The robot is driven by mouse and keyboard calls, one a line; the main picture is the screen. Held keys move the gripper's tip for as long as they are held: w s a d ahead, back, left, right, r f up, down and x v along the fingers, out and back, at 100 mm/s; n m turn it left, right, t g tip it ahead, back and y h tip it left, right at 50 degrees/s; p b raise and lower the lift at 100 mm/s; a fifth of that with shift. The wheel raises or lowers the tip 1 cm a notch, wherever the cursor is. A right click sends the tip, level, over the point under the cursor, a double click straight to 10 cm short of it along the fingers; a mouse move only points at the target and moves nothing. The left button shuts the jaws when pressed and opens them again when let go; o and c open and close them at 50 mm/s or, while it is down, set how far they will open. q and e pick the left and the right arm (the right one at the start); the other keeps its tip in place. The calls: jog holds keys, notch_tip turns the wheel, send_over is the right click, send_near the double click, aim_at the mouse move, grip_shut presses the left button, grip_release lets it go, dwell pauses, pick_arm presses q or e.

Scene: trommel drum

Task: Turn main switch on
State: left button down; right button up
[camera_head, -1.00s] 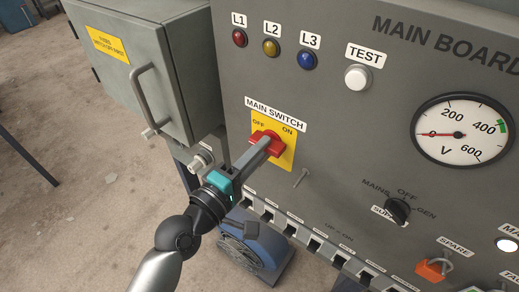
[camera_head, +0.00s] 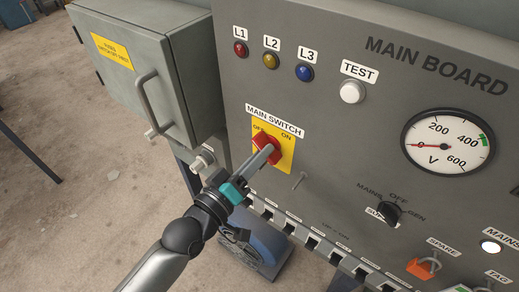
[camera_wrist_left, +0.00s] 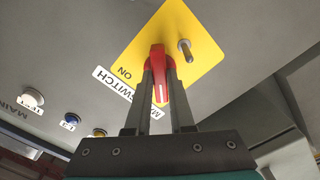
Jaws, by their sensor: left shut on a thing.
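The main switch is a red handle (camera_head: 263,143) on a yellow plate (camera_head: 287,158) marked OFF at left and ON at right. My left gripper (camera_head: 269,152) reaches it from the lower left and is shut on the handle. In the left wrist view the red handle (camera_wrist_left: 160,65) sits between the two grey fingers, with a white line near its end. The OFF word is hidden there by the fingers; the ON word is visible. My right gripper is not in view.
A grey cabinet (camera_head: 180,75) with a bar handle stands at left. The voltmeter (camera_head: 447,142) needle is at 0. A selector knob (camera_head: 389,212) and a TEST button (camera_head: 352,91) are to the right.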

pick_arm(q)
jog(key=m+p, duration=0.2)
jog(key=m, duration=0.3)
jog(key=shift+m+p, duration=0.3)
jog(key=shift+p, duration=0.05)
jog(key=shift+m+p, duration=0.8)
jog(key=shift+m, duration=1.3)
jog(key=c, duration=0.8)
grip_release()
jog(key=shift+s, duration=0.1)
jog(key=b+v, duration=0.1)
jog(key=v, duration=1.4)
jog(key=shift+a, duration=0.1)
